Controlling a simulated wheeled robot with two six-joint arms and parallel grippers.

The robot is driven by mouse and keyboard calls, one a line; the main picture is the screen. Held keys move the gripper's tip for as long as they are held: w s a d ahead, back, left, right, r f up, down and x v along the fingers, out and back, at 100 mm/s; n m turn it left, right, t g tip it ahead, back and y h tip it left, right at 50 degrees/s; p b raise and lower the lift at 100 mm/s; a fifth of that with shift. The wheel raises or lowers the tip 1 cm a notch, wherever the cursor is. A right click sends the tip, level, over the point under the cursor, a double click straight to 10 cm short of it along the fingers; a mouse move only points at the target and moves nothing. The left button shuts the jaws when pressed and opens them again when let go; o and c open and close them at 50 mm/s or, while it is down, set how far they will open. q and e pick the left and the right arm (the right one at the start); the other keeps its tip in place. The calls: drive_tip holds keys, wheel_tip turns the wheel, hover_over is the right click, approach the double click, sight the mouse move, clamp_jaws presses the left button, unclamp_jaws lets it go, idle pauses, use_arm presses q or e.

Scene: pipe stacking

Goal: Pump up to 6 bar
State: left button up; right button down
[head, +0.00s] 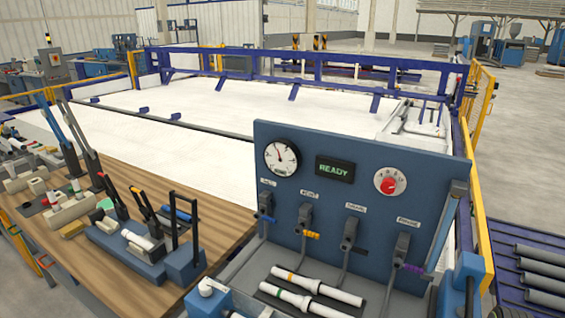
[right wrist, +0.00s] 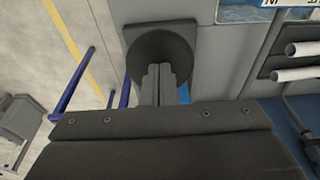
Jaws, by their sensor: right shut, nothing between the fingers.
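A blue test panel (head: 340,140) stands in the middle of the head view. On it are a round gauge (head: 281,157) with its needle pointing up and slightly left, a display (head: 335,170) reading READY, and a red knob (head: 388,185) on a white dial. Below are several grey valves with coloured levers, such as the blue (head: 266,218) and purple (head: 411,268) ones. Neither gripper shows in the head view.
White pipes (head: 311,287) with coloured bands lie before the panel. A wooden bench (head: 140,190) at left holds several fixtures. Grey pipes (head: 540,270) lie on a rack at right. In the right wrist view, a blue rail (right wrist: 73,82) stands left and white pipes (right wrist: 303,48) lie right.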

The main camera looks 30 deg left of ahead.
wheel_tip(320, 180, down, 3)
drive_tip(key=shift+r+b, duration=0.1)
drive_tip(key=shift+b, duration=0.5)
wheel_tip(320, 180, up, 3)
drive_tip(key=p, duration=0.3)
drive_tip(key=shift+s+r+p, duration=0.1)
drive_tip(key=shift+r+p, duration=0.8)
drive_tip(key=shift+r, duration=0.05)
drive_tip(key=r, duration=0.4)
drive_tip(key=shift+s+r, duration=0.2)
drive_tip(key=shift+r, duration=0.2)
